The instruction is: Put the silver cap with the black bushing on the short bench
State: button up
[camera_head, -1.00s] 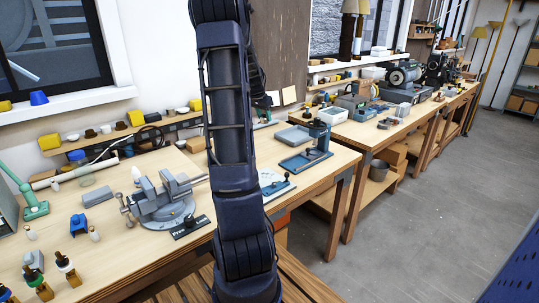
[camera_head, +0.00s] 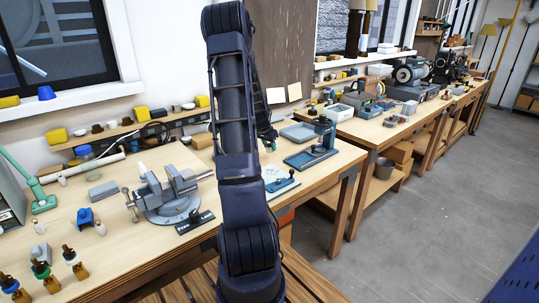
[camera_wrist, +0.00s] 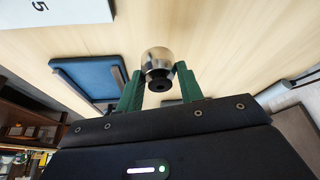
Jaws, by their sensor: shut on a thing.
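In the wrist view, the silver cap (camera_wrist: 157,58) is between the two green fingertips of my gripper (camera_wrist: 158,88). The black bushing (camera_wrist: 159,78) shows at the cap's near end. My gripper is shut on the cap. Pale wood lies behind the cap; I cannot tell how far away it is. In the head view my arm hides most of the gripper and the cap. Two workbenches show there: a near one with a vise (camera_head: 170,192) and a farther one (camera_head: 372,128). I cannot tell which is the short bench.
A bench grinder (camera_head: 408,75) stands farther back.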

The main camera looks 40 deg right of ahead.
aim_at(270, 160)
jog(key=shift+f, duration=2.4)
jog(key=o, duration=1.1)
jog(key=shift+f, duration=0.1)
jog(key=shift+c, duration=0.2)
